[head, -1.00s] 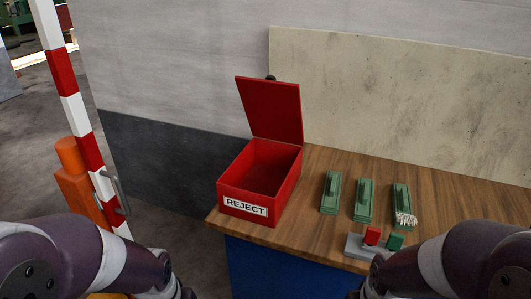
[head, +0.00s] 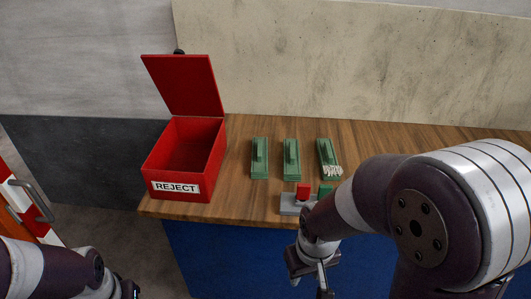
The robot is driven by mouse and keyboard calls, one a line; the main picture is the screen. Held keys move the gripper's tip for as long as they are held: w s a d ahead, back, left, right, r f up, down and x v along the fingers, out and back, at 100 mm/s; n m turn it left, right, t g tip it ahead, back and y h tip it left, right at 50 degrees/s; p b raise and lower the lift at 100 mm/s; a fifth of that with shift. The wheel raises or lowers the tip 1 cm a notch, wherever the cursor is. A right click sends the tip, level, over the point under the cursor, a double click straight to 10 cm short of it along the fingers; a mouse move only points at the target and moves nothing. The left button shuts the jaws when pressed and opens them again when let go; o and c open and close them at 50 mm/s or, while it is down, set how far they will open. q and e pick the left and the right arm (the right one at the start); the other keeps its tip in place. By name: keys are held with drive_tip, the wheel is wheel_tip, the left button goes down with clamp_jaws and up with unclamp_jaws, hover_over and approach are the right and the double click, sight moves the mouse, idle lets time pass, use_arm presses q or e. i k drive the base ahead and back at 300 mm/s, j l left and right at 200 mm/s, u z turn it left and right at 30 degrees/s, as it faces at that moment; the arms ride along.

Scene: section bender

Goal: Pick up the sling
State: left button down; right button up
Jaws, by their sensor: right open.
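I cannot make out a sling for certain. Three green holders stand in a row on the wooden bench: a left one (head: 259,158), a middle one (head: 291,158) and a right one (head: 325,150). A whitish, strand-like bundle (head: 332,171) shows at the near end of the right one; I cannot tell what it is. My right gripper (head: 321,279) is open, low in front of the bench's front edge and apart from the holders. My left arm shows at the lower left, its gripper out of view.
A red REJECT box (head: 176,186) with its lid (head: 182,86) raised stands at the bench's left end. A grey block (head: 290,204) with a red part (head: 303,190) and a green part (head: 325,190) sits near the front edge.

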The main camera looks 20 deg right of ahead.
sight(331, 170)
drive_tip(key=z, duration=0.7)
drive_tip(key=i+l+z, duration=0.35)
drive_tip(key=i+z, duration=0.65)
drive_tip(key=i+l, duration=0.05)
